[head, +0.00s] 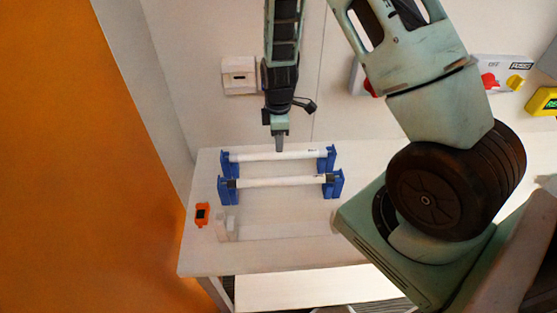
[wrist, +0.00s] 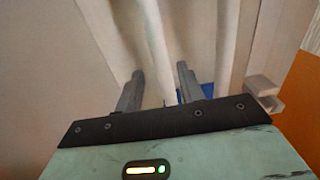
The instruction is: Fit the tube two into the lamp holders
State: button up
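Two white tubes lie roughly parallel on the white table. The rear tube (head: 255,156) spans the rear blue lamp holders (head: 327,160); whether its ends are seated is too small to tell. The front tube (head: 275,182), with dark ends, spans the front blue holders (head: 333,188). No label shows which is tube two. My gripper (head: 279,149) points down at the middle of the rear tube. In the wrist view my fingers (wrist: 160,82) are apart, with the rear tube (wrist: 152,35) running between or just beneath them, gaps on both sides. The front tube (wrist: 228,45) runs to their right.
An orange device (head: 202,214) and small white blocks (head: 226,228) sit at the table's left. A wall switch (head: 239,76) is behind. Red and yellow devices (head: 500,80) are at the back right. An orange panel (head: 80,170) stands left. The table's front middle is clear.

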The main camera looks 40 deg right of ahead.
notch_tip(320, 180, down, 5)
jog(key=b, duration=0.3)
jog(key=shift+r, duration=0.15)
jog(key=c, duration=0.7)
notch_tip(320, 180, up, 7)
jog(key=p, duration=0.5)
jog(key=shift+r, duration=0.2)
jog(key=shift+f, duration=0.15)
